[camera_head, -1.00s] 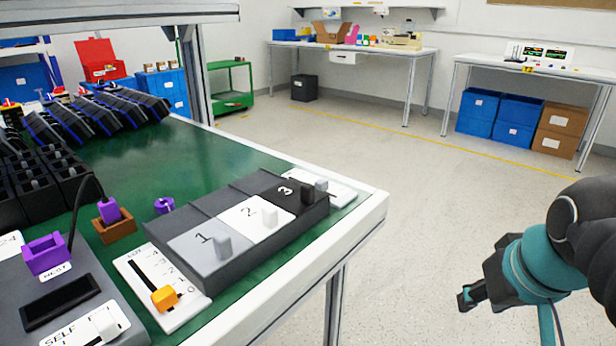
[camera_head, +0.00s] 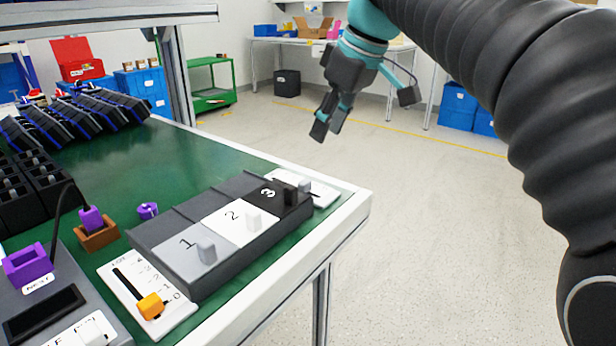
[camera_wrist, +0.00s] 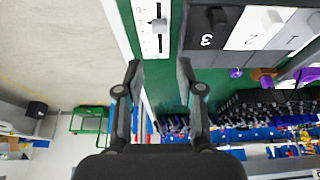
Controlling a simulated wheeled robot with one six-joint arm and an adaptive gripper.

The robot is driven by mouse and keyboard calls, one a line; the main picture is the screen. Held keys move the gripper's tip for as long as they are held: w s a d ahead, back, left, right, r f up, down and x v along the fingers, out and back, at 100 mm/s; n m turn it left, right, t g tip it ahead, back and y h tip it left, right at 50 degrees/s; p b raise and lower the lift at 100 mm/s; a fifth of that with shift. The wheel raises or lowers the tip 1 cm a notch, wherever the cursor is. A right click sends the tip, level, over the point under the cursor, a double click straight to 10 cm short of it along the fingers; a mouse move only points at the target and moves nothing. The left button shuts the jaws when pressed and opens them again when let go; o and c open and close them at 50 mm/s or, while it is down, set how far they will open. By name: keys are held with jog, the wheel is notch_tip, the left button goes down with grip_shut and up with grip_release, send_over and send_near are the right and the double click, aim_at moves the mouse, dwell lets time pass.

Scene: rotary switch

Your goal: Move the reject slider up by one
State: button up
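A white slider plate (camera_head: 325,196) with a grey knob (camera_head: 305,185) lies at the far right of the bench, partly hidden behind the dark panel marked 3. In the wrist view the plate (camera_wrist: 147,42) shows a vertical slot, small scale marks and the knob (camera_wrist: 159,25); its label is too small to read. A second slider plate (camera_head: 122,297), seemingly labelled LOT, has an orange knob (camera_head: 151,305) near its 0 mark, at the front. My gripper (camera_head: 325,131) is open and empty, above and to the right of the bench. In the wrist view its fingers (camera_wrist: 159,72) point toward the grey-knob plate, apart from it.
Panels marked 1 (camera_head: 180,252), 2 (camera_head: 233,212) and 3 (camera_head: 268,193), each with a knob, stand between the two sliders. A purple socket (camera_head: 26,264) and a cable sit at left.

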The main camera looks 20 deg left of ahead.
aim_at(305, 181)
jog(key=b+x, duration=0.2)
jog(key=x, duration=1)
jog(key=shift+w+a+f, duration=0.15)
jog(key=shift+f, duration=0.15)
grip_shut()
